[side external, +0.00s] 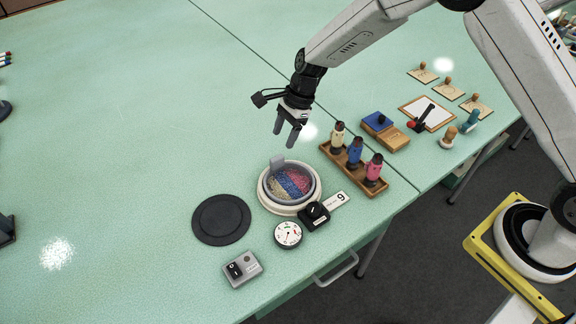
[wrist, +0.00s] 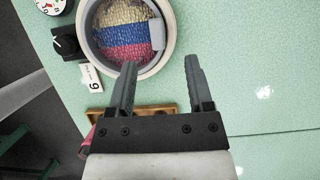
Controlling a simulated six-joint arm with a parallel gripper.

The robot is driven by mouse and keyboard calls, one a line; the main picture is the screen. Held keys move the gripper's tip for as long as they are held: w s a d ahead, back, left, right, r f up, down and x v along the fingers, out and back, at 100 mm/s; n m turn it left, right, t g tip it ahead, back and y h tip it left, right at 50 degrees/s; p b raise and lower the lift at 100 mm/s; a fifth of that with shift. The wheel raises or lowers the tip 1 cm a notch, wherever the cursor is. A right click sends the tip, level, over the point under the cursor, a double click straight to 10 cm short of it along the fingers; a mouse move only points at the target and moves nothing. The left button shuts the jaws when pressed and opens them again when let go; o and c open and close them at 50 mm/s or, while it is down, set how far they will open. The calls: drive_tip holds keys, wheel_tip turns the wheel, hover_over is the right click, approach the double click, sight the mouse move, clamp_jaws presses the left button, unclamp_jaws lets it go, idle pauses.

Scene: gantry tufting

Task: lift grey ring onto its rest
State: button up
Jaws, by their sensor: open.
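The grey ring (side external: 264,190) sits on the round cream base (side external: 290,211), around a disc of yellow, blue and red tufting (side external: 291,182). A grey tab (side external: 277,163) stands up from the ring's far side. In the wrist view the ring (wrist: 94,50) and its tab (wrist: 157,34) show ahead of the fingers. A black round pad (side external: 221,220) lies bare on the table to the left of the base; I cannot tell whether it is the rest. My gripper (side external: 285,140) is open and empty, above the table beyond the ring. It also shows in the wrist view (wrist: 158,68).
A wooden rack (side external: 352,172) with cream, blue and pink bottles stands right of the base. A black knob (side external: 314,214), dial (side external: 288,234) and switch box (side external: 242,268) lie in front. Stamps and a clipboard (side external: 427,113) are at the right. The table's left is largely clear.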

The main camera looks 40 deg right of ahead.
sight(277, 157)
drive_tip(key=shift+s+x, duration=0.2)
drive_tip(key=shift+x, duration=3.6)
drive_tip(key=shift+d, duration=0.1)
drive_tip(key=shift+c, duration=0.2)
clamp_jaws()
